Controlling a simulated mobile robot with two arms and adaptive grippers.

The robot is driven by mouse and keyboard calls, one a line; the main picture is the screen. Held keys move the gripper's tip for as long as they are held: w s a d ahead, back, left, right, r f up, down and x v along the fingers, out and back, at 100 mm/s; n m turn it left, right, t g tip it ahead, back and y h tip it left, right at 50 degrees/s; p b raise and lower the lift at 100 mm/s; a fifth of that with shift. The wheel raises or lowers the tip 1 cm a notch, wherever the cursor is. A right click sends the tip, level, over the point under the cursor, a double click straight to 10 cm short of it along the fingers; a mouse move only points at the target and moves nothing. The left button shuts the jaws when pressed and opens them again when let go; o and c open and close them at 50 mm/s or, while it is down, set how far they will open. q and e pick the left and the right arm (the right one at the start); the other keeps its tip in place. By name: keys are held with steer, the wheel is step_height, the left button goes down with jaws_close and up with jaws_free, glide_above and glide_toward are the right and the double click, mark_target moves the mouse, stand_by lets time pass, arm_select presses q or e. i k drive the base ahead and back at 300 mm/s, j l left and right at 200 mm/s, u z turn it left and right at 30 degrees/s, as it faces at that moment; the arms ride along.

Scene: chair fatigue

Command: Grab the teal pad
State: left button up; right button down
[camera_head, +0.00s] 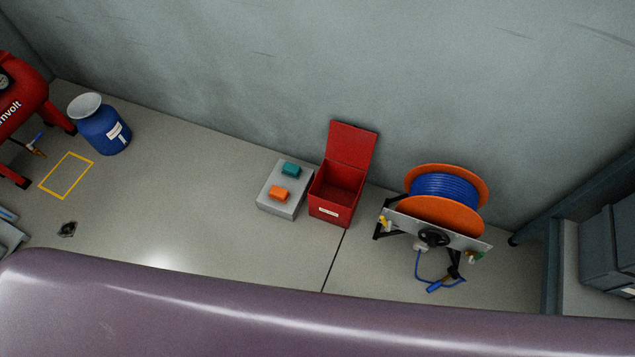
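The teal pad (291,169) is a small block lying on top of a low grey box (272,206), near its back edge. An orange pad (279,193) lies on the same box, in front of the teal one and apart from it. Neither of my grippers shows in the head view, so their state cannot be seen.
An open red bin (329,210) with its lid up stands just right of the grey box. Further right is an orange reel (467,215) with blue hose. A blue drum (104,132) and red machine (22,105) stand left. A purple surface (300,315) fills the foreground.

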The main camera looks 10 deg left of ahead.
mark_target(292, 169)
steer(key=i+j, duration=0.15)
steer(key=j, duration=0.25)
steer(key=i+j+z, duration=0.15)
steer(key=j, duration=0.3)
steer(key=i+j, duration=0.1)
steer(key=j, duration=0.3)
